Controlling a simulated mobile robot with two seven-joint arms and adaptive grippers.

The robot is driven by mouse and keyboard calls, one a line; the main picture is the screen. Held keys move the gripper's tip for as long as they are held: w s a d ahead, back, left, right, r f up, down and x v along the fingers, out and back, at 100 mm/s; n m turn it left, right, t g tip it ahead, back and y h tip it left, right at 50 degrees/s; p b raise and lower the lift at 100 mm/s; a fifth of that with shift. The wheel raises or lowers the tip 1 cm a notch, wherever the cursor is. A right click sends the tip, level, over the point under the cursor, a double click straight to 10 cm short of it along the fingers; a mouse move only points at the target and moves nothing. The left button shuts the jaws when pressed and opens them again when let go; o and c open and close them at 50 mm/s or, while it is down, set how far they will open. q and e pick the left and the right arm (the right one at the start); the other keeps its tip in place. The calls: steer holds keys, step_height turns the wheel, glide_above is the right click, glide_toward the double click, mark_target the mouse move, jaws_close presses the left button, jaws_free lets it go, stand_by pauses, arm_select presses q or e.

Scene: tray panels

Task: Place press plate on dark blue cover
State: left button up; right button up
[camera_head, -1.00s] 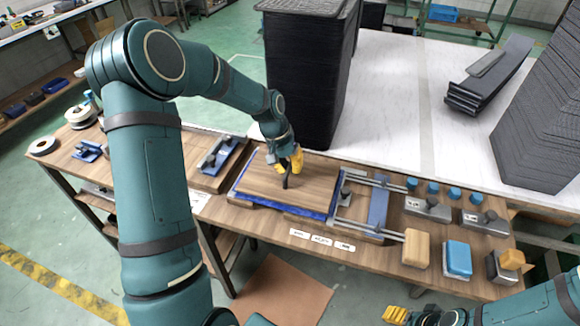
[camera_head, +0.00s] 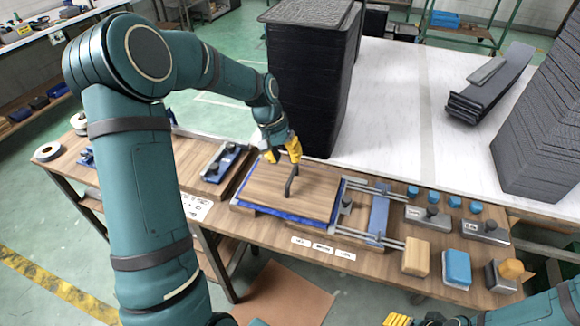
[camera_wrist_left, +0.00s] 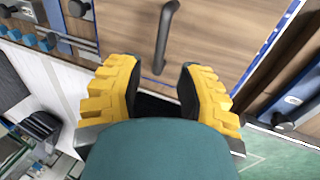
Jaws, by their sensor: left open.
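The press plate (camera_head: 262,187) is a flat wooden board with a dark upright handle (camera_head: 290,180). It lies on the dark blue cover (camera_head: 262,211), whose blue edge shows along the front and right side. My left gripper (camera_head: 282,152) has yellow fingers and is just behind and above the handle, apart from it. In the left wrist view the handle (camera_wrist_left: 165,38) stands beyond the two open fingertips (camera_wrist_left: 158,75), with nothing between them. My right gripper (camera_head: 400,320) is at the bottom edge, partly cut off, with its yellow fingertips showing.
A tall black tray stack (camera_head: 305,80) stands close behind the plate. A blue clamp frame on rails (camera_head: 379,215) is to the right. Wooden and blue blocks (camera_head: 457,268) and metal blocks (camera_head: 485,227) sit farther right. A blue-and-metal fixture (camera_head: 220,162) lies to the left.

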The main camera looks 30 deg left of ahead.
arm_select(q)
steer(key=v, duration=0.5)
steer(key=shift+p, duration=0.4)
steer(key=shift+s, duration=0.15)
